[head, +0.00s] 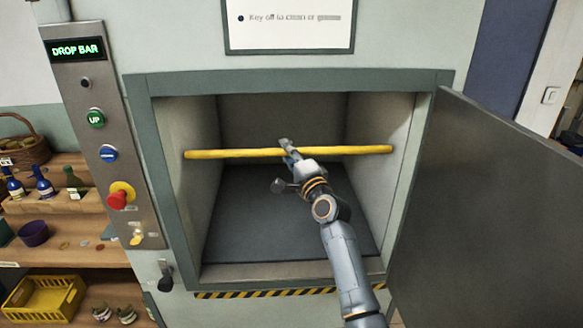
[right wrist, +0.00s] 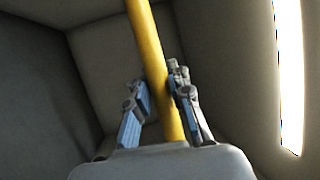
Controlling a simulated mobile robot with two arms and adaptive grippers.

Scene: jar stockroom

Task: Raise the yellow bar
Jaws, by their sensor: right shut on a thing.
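The yellow bar (head: 235,154) runs across the open compartment from its left wall to its right wall, about halfway up, nearly level. My right gripper (head: 287,150) reaches in from the lower right and is shut on the bar near its middle. In the right wrist view the bar (right wrist: 151,50) passes between the two fingers of the gripper (right wrist: 160,100). My left gripper does not show.
The compartment floor (head: 270,215) is dark and bare. A grey door (head: 490,200) stands open at the right. At the left, a control panel (head: 100,130) shows "DROP BAR" above several buttons, including a red knob (head: 117,199). Shelves with bottles stand further left.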

